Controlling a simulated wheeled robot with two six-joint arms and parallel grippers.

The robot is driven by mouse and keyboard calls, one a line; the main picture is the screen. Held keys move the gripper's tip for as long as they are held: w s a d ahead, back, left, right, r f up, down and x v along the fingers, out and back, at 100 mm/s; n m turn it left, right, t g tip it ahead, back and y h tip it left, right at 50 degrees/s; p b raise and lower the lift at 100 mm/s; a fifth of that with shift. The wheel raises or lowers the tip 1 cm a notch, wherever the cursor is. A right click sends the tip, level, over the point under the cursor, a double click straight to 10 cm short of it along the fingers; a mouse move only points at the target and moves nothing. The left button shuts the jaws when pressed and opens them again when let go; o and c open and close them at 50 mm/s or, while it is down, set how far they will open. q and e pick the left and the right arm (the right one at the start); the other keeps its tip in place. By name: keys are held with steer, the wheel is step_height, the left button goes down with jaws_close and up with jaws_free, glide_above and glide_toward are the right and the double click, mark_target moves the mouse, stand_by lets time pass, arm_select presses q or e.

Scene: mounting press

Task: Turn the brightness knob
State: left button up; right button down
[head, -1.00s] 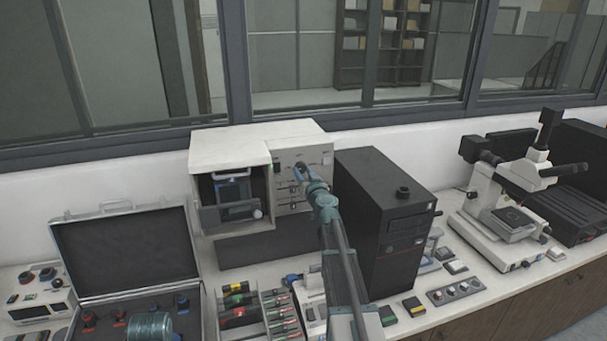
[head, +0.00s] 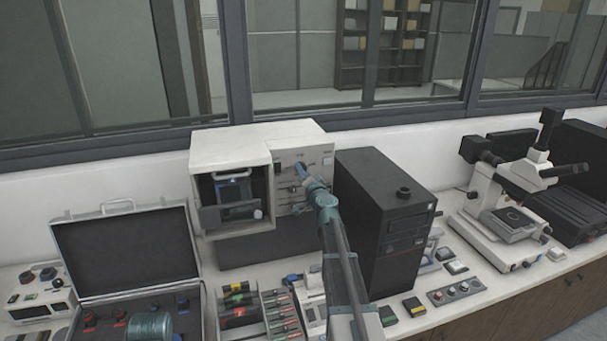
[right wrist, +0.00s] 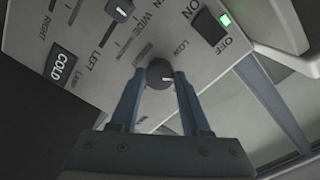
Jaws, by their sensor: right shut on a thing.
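The brightness knob (right wrist: 160,72) is a small dark round knob with a white pointer line. It sits on the pale control panel (head: 318,158) of a white box-shaped device, with a "LOW" label near it. My right gripper (right wrist: 160,80) is shut on this knob, with one finger on each side of it in the right wrist view. In the head view the right gripper (head: 303,170) is at the panel, and its fingers mostly hide the knob. My left gripper is not in view.
An ON/OFF switch (right wrist: 211,27) with a lit green lamp is close beside the knob. A slider (right wrist: 120,8) is also on the panel. A black computer tower (head: 385,220) stands right of the device. An open case (head: 125,250) and a parts tray (head: 262,305) are at left and front.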

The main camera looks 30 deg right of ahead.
steer(key=m, duration=0.7)
steer(key=shift+r, duration=0.1)
stand_by(0.5)
steer(key=shift+c, duration=1.9)
jaws_free()
steer(key=v, duration=1.4)
steer(key=shift+w+a, duration=0.1)
steer(key=shift+w, duration=0.05)
